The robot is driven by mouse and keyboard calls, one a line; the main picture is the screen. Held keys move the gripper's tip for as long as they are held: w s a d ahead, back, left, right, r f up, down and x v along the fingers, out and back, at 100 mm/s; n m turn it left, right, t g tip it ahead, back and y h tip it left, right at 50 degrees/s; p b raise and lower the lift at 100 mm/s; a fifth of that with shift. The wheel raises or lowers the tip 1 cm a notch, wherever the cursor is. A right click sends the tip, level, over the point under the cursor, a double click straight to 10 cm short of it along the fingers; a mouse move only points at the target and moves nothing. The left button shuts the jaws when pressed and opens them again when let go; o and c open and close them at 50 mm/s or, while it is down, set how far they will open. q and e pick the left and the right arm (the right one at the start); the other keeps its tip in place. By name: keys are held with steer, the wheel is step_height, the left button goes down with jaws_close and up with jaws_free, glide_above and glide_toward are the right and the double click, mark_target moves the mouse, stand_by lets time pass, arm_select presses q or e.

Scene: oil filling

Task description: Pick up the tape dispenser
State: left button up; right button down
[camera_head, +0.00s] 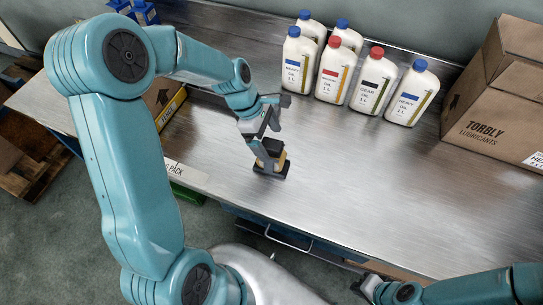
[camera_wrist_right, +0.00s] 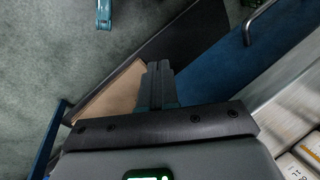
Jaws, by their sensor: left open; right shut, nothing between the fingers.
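The tape dispenser (camera_head: 272,170), small and black with a yellowish part, sits on the metal bench near its front edge in the head view. My left gripper (camera_head: 265,147) is open and reaches down right over it; the fingers partly hide the dispenser, and I cannot tell whether they touch it. My right gripper (camera_wrist_right: 160,78) is shut and empty in the right wrist view, away from the dispenser, above a drawer or cabinet front. In the head view my right arm comes in at the bottom right.
A large cardboard box (camera_head: 500,95) is at the right. Another box (camera_head: 165,100) stands left, partly behind my left arm. The bench middle is clear.

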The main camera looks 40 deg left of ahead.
mark_target(271, 144)
arm_select(q)
steer(key=x, duration=0.4)
steer(key=shift+s+p, duration=0.1)
steer(key=shift+p, duration=0.25)
steer(key=shift+f, duration=0.45)
steer(key=shift+r, duration=0.1)
steer(key=shift+s+d+r, duration=0.1)
steer(key=shift+c, duration=0.9)
steer(key=c, duration=1.2)
step_height(271, 144, up, 20)
